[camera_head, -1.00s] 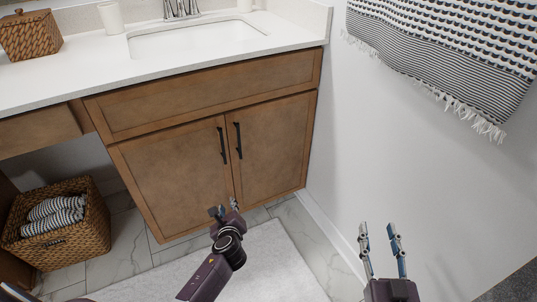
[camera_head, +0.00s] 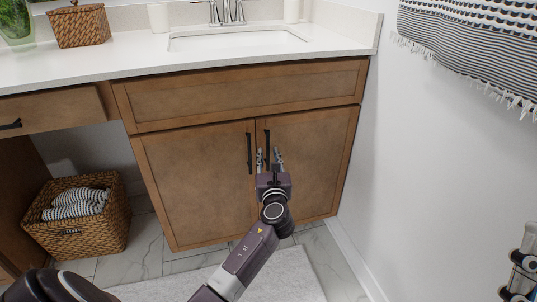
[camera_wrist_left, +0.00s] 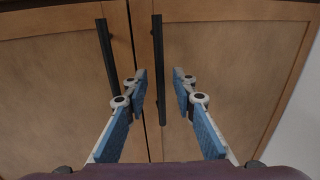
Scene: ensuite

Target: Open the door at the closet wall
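The wooden vanity cabinet has a left door (camera_head: 193,190) and a right door (camera_head: 318,160), both closed. The right door is the one beside the white wall. The left door's black bar handle (camera_head: 249,153) and the right door's black bar handle (camera_head: 267,146) stand upright near the centre seam. My left gripper (camera_head: 269,153) is open in front of the right door's handle. In the left wrist view the right handle (camera_wrist_left: 158,70) lies between the open fingertips (camera_wrist_left: 159,74), without visible contact. My right gripper (camera_head: 522,265) shows only partly at the right edge, its fingers unclear.
A white countertop (camera_head: 110,66) with a sink (camera_head: 235,40) is above the doors. A wicker basket with towels (camera_head: 110,235) stands at lower left. A white wall (camera_head: 410,150) with a hanging striped towel (camera_head: 475,50) is on the right. A pale rug (camera_head: 285,275) lies in front.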

